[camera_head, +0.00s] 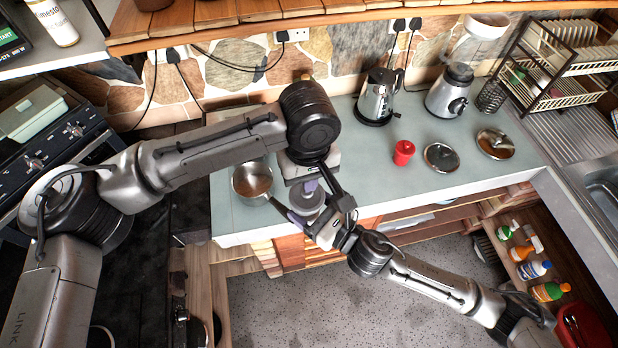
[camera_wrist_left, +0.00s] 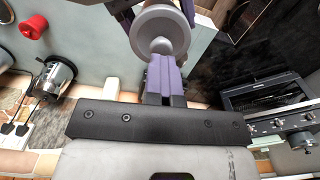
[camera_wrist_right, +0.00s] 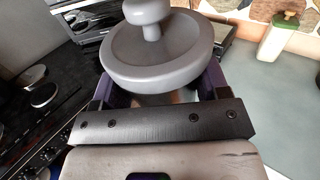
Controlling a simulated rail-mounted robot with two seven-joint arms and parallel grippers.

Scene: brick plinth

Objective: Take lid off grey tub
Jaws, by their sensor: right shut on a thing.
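The grey tub's round lid with its knob (camera_wrist_right: 150,50) fills the top of the right wrist view; it also shows in the left wrist view (camera_wrist_left: 160,20) and in the head view (camera_head: 305,200). The lid sits level, and it hides most of the tub body. My right gripper (camera_head: 312,212) is shut around the tub, one finger on each side below the lid rim. My left gripper (camera_head: 309,186) points down from above. In the left wrist view its purple fingers (camera_wrist_left: 166,62) are close together at the knob, not visibly around it.
A saucepan (camera_head: 252,180) stands just left of the tub on the counter (camera_head: 350,190). A red canister (camera_head: 403,152), two round lids (camera_head: 441,157) (camera_head: 495,144), a kettle (camera_head: 378,97) and a blender (camera_head: 452,92) stand to the right. The middle front counter is clear.

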